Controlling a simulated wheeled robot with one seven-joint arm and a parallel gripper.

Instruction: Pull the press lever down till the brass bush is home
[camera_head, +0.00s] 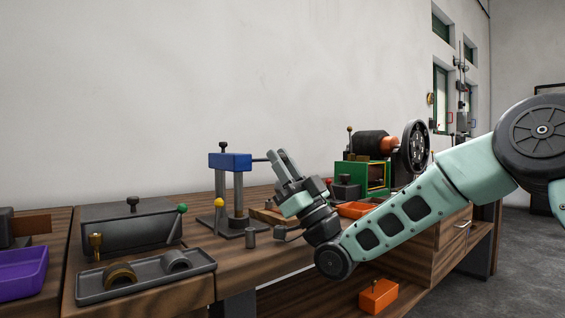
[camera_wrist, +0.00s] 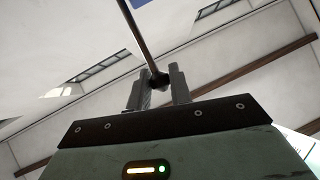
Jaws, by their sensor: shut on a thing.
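The press (camera_head: 230,162) stands on the bench with a blue head on grey columns and a dark base. Its thin press lever (camera_head: 260,160) sticks out from the head to the right, roughly level. My gripper (camera_head: 277,156) is at the lever's outer end. In the wrist view the lever (camera_wrist: 141,35) runs down to a dark knob (camera_wrist: 158,80) between the two fingers, and my gripper (camera_wrist: 160,88) is shut on it. A corner of the blue head (camera_wrist: 138,3) shows at the top. I cannot make out the brass bush in the press.
A grey tray (camera_head: 190,283) with a brass ring (camera_head: 120,275) lies at front left. A grey box (camera_head: 125,226) stands behind it. A green machine (camera_head: 375,175) and an orange tray (camera_head: 352,209) are to the right.

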